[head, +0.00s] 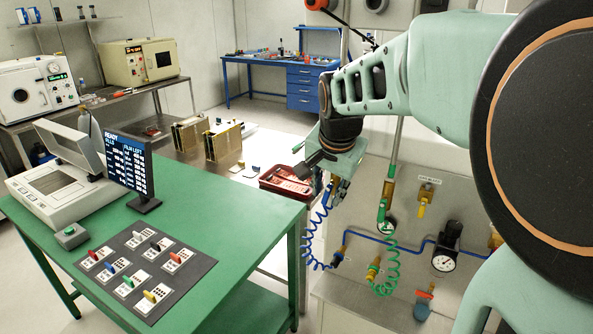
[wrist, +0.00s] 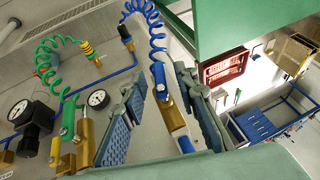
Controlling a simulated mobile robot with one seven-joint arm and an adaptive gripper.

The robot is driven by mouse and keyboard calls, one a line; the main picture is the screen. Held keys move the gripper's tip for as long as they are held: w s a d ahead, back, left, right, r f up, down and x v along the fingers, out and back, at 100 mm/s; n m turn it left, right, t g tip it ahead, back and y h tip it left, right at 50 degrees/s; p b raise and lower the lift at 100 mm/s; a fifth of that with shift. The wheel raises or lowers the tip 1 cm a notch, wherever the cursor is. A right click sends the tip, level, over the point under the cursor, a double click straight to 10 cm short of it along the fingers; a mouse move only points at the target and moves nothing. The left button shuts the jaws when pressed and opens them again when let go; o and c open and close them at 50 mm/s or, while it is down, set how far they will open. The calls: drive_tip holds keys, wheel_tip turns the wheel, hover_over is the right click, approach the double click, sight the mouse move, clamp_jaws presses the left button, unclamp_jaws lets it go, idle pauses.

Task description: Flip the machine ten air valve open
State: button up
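Several small brass valves with coloured levers are on the grey wall panel (head: 470,190). In the wrist view, a brass valve with a blue lever (wrist: 160,76) appears between the fingers of my gripper (wrist: 160,84); I cannot tell whether they touch it. The fingers are apart, with blue-grey pads. In the head view my gripper (head: 333,180) hides that valve. To its right are a green-lever valve (head: 382,212) and a yellow-lever valve (head: 423,208); both also show in the wrist view, green (wrist: 68,116) and yellow (wrist: 54,150). I cannot read which valve belongs to machine ten.
Coiled blue (head: 309,240) and green (head: 388,281) hoses hang close to my gripper. A pressure gauge (head: 444,262) sticks out from the panel. A red tray (head: 285,183) is behind my gripper. A green table (head: 190,215) with a monitor stands at left.

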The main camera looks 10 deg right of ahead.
drive_tip(key=shift+w+f, duration=0.25)
drive_tip(key=shift+f, duration=0.2)
drive_tip(key=shift+s, duration=0.1)
drive_tip(key=shift+c, duration=0.7)
clamp_jaws()
drive_tip(key=shift+r, duration=0.15)
drive_tip(key=shift+g+h+p, duration=0.3)
drive_tip(key=shift+p, duration=0.35)
drive_tip(key=shift+n+g+h+p, duration=0.3)
drive_tip(key=shift+g+h+p, duration=0.3)
drive_tip(key=shift+h, duration=0.2)
drive_tip(key=shift+d, duration=0.1)
